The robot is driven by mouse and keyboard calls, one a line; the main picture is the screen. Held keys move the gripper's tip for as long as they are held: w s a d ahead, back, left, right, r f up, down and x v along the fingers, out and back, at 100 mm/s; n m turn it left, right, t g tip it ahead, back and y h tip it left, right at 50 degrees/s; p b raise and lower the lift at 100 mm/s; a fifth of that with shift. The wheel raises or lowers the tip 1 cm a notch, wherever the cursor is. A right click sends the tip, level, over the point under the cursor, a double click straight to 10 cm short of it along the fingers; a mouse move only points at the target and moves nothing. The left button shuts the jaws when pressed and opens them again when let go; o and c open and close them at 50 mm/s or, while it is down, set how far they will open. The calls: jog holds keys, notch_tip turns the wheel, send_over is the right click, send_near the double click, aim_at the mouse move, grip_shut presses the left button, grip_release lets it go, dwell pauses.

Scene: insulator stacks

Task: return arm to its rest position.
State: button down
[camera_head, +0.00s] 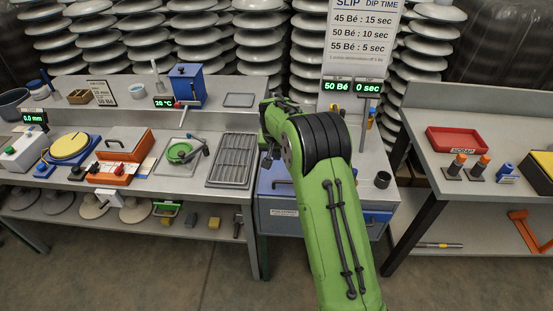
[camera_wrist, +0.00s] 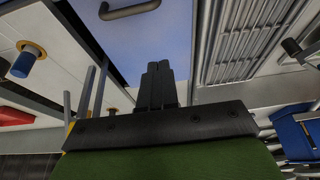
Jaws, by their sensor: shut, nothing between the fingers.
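My green arm rises from the bottom of the head view and bends at a black-sleeved elbow in front of the middle bench. The gripper end is mostly hidden behind the arm in the head view. In the wrist view my gripper (camera_wrist: 158,78) shows as two dark fingers pressed together, with nothing between them. Behind the fingers in that view is a blue panel (camera_wrist: 150,40) with a dark handle, with a slatted metal rack (camera_wrist: 240,40) to its right.
The slatted rack (camera_head: 233,160) and a green ring (camera_head: 181,151) on a tray lie on the left bench. A blue box (camera_head: 187,85) stands behind them. The right bench holds a red tray (camera_head: 457,139). Digital displays (camera_head: 336,86) stand behind the arm. Open floor lies in front.

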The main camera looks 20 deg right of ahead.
jog(key=s+a+r+n+t+p, duration=0.1)
jog(key=s+a+r+n+p, duration=0.15)
jog(key=s+r, duration=1.55)
jog(key=s+a+r+n+y, duration=0.1)
jog(key=s+a+n, duration=0.1)
jog(key=s, duration=1.8)
jog(key=shift+s+a+t+y+p, duration=0.3)
jog(key=shift+s+a+t+p, duration=0.1)
jog(key=shift+a, duration=0.25)
